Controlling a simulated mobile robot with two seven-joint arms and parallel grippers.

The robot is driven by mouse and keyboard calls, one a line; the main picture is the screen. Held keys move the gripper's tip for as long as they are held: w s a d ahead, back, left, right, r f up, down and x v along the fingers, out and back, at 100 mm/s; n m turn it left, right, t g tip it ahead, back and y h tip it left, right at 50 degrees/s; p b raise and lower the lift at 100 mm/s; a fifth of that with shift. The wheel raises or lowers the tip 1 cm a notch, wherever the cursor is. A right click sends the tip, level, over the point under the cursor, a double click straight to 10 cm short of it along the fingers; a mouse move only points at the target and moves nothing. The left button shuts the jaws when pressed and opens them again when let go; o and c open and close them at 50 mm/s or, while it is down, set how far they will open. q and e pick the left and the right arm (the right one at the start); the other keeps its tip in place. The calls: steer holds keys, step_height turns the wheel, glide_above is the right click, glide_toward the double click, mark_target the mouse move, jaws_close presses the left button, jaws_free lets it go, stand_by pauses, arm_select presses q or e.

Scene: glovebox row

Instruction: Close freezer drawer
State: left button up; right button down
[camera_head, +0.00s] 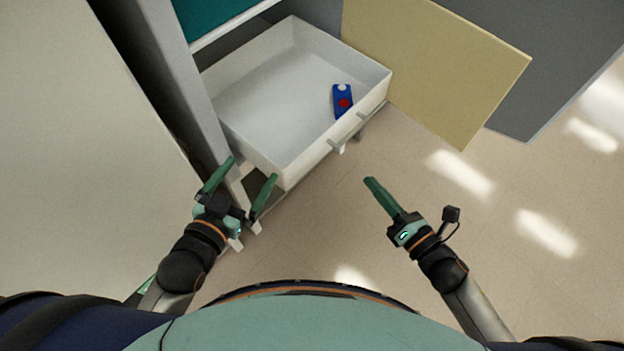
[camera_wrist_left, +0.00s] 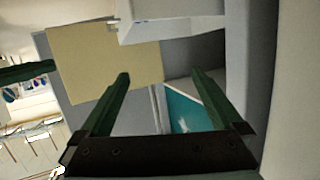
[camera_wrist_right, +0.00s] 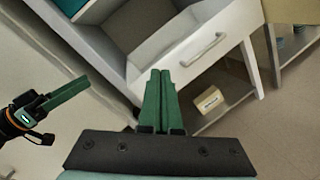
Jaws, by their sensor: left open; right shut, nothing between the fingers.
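The white freezer drawer (camera_head: 270,95) is pulled out of the cabinet, with a bar handle (camera_head: 352,131) on its front. A blue object with a red spot (camera_head: 342,101) lies inside it near the front. My left gripper (camera_head: 246,176) is open and empty, close to the drawer's near front corner and the cabinet's side edge. My right gripper (camera_head: 370,182) is shut and empty, in front of the drawer and apart from the handle. The right wrist view shows the drawer front and handle (camera_wrist_right: 204,49) beyond its closed fingers.
A tan door panel (camera_head: 435,65) stands open beyond the drawer, to the right. A tall grey cabinet side (camera_head: 165,75) rises left of the drawer. The right wrist view shows a small cream box (camera_wrist_right: 208,99) below the drawer. The floor at right is clear.

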step_height(320, 180, down, 4)
steer(key=a+n+g+y+b, duration=0.2)
steer(key=n+y+b, duration=0.1)
steer(key=n, duration=0.4)
steer(key=n+b, duration=0.1)
steer(key=n, duration=0.3)
glide_toward(303, 154)
steer(key=shift+g, duration=0.4)
steer(key=x, duration=0.5)
steer(key=shift+w+r, duration=0.15)
steer(key=shift+w, duration=0.15)
steer(key=shift+w+a, duration=0.4)
steer(key=shift+a, duration=0.1)
arm_select(q)
steer(key=w+r+t, duration=0.1)
steer(key=w+d+r+m+t+h, duration=0.1)
steer(key=r+t, duration=0.1)
arm_select(e)
steer(key=shift+w+a, duration=0.1)
